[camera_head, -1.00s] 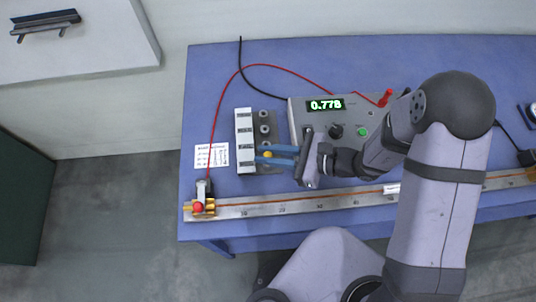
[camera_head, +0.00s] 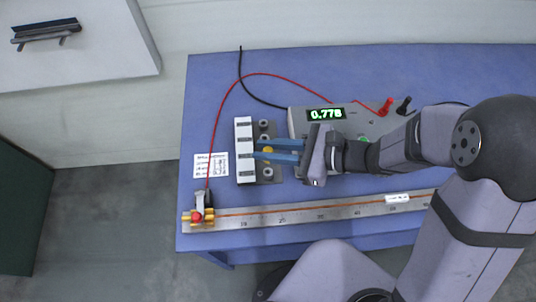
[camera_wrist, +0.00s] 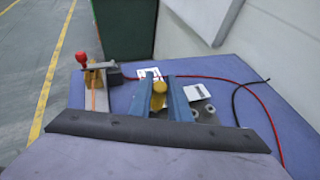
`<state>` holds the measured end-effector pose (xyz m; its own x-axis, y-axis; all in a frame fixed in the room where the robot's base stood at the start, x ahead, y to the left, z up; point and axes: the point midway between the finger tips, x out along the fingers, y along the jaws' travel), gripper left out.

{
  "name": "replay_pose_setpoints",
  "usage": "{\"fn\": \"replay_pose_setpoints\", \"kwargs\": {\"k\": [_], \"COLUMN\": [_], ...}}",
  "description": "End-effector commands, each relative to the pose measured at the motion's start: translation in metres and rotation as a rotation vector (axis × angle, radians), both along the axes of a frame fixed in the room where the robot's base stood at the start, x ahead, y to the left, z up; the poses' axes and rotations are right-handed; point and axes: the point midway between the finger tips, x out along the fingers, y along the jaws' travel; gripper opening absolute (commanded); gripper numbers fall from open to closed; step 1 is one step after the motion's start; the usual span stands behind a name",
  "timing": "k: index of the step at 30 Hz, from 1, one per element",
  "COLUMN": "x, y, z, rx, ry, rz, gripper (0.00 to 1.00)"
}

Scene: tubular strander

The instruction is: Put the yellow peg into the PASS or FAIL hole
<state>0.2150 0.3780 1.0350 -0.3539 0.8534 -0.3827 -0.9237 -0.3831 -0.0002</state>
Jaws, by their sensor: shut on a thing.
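The yellow peg (camera_head: 268,149) is between the two blue fingers of my gripper (camera_head: 277,151), which is shut on it. It also shows in the wrist view (camera_wrist: 158,95), roughly upright, with its rounded top level with the fingers. In the head view the peg overlaps the grey hole block (camera_head: 276,178), between the upper two ring-like holes and the lowest one. I cannot tell how far it is above the block. A white strip (camera_head: 244,150) with several labels, too small to read, runs along the block's left side. The fingers hide part of the block.
A long ruler bar (camera_head: 300,215) with a brass clamp (camera_head: 198,215) lies along the front. A printed card (camera_head: 211,165) lies left of the block. A red cable (camera_head: 222,115) arcs behind.

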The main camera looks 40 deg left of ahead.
Motion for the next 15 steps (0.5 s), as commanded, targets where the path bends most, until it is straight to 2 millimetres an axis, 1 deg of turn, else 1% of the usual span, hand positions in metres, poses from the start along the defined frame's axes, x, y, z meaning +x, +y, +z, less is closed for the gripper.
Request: {"fn": "replay_pose_setpoints", "kwargs": {"k": [3,6,12,15], "x": [0.001,0.000,0.001,0.005], "y": [0.000,0.000,0.001,0.005], "z": [0.012,0.018,0.022,0.021], "rx": [0.002,0.002,0.000,0.000], "ry": [-0.003,-0.003,0.000,-0.001], "rz": [-0.001,0.000,0.000,0.000], "gripper": [0.00,0.00,0.00,0.00]}}
